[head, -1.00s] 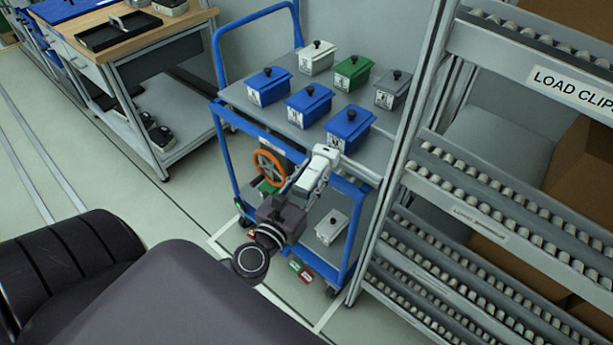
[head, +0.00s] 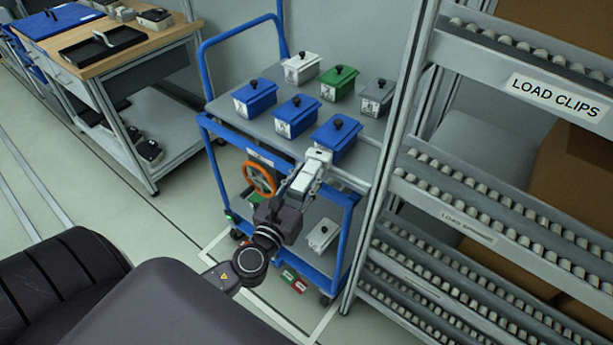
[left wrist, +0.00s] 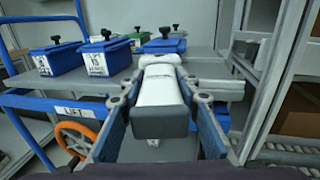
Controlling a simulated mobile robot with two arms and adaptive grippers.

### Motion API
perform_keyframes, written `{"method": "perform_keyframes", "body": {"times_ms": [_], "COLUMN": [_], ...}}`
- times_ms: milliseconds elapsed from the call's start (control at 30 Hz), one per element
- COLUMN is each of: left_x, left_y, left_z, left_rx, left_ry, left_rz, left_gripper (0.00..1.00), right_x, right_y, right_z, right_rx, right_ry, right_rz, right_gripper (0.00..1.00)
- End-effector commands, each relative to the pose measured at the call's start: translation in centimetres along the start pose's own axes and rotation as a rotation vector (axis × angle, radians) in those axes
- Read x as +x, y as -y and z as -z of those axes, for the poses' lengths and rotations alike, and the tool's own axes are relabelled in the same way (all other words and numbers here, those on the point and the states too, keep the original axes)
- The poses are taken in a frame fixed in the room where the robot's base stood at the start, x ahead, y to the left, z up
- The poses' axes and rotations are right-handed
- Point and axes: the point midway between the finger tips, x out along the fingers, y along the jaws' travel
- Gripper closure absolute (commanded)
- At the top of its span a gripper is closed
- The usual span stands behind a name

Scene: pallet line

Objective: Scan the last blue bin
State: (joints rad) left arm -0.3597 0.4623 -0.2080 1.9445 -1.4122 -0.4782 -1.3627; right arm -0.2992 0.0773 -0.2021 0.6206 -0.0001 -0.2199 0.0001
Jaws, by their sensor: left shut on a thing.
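Three blue bins with black knobs and white labels stand on the top shelf of a blue-framed cart: a left one (head: 256,97), a middle one (head: 296,116) and a front right one (head: 337,137). My left gripper (head: 300,184) is shut on a white scanner with a dark end (head: 317,160). The scanner is just in front of the front right bin, near the shelf's edge. In the left wrist view the scanner (left wrist: 158,92) sits between the fingers and partly covers the front right bin (left wrist: 164,45). I cannot tell whether it touches the bin.
A white bin (head: 301,68), a green bin (head: 338,82) and a grey bin (head: 377,97) stand behind. An orange wheel (head: 259,179) is on the cart's front. A roller rack (head: 460,180) stands close on the right; a workbench (head: 130,50) is at left.

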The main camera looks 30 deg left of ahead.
Motion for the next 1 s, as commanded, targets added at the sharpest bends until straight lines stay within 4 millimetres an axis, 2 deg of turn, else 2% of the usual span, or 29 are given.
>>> {"method": "perform_keyframes", "body": {"times_ms": [1000], "left_x": [0.91], "left_y": [0.0], "left_z": [-0.1], "left_rx": [0.0], "left_ry": [0.002], "left_rz": [0.0], "left_gripper": [1.0], "right_x": [-0.22], "right_y": [-0.43], "right_z": [-0.25], "right_rx": [0.001], "right_ry": [0.004], "right_rz": [-0.005], "right_gripper": [0.6]}}
